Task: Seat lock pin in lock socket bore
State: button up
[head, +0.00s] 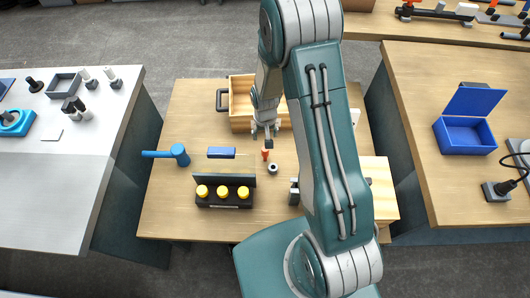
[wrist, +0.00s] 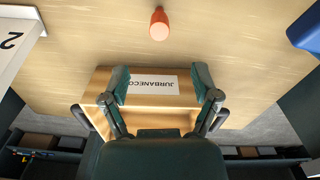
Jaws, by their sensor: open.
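A small orange-red peg, which looks like the lock pin (head: 265,154), stands upright on the wooden table near its middle. In the wrist view its rounded orange end (wrist: 159,24) shows at the top, beyond my fingertips. A small grey round piece with a dark hole, which looks like the lock socket (head: 272,168), sits just in front of the pin in the head view. My gripper (head: 265,131) is open and empty, above the table just behind the pin. Its two fingers (wrist: 162,80) are spread apart in the wrist view, with nothing between them.
A wooden box (head: 241,103) with a handle stands behind my gripper; a labelled face (wrist: 151,86) shows between the fingers. A black holder (head: 223,201) with yellow knobs, a blue block (head: 221,153) and a blue hammer (head: 180,155) lie to the left. My arm hides the table's right part.

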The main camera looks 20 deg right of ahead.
send_over(265, 155)
jog(key=f, duration=0.3)
jog(key=w+f, duration=0.1)
jog(key=f, duration=0.1)
jog(key=shift+d+f, duration=0.15)
jog(key=shift+f, duration=0.05)
jog(key=shift+w+f, duration=0.2)
jog(key=shift+f, duration=2.4)
grip_shut()
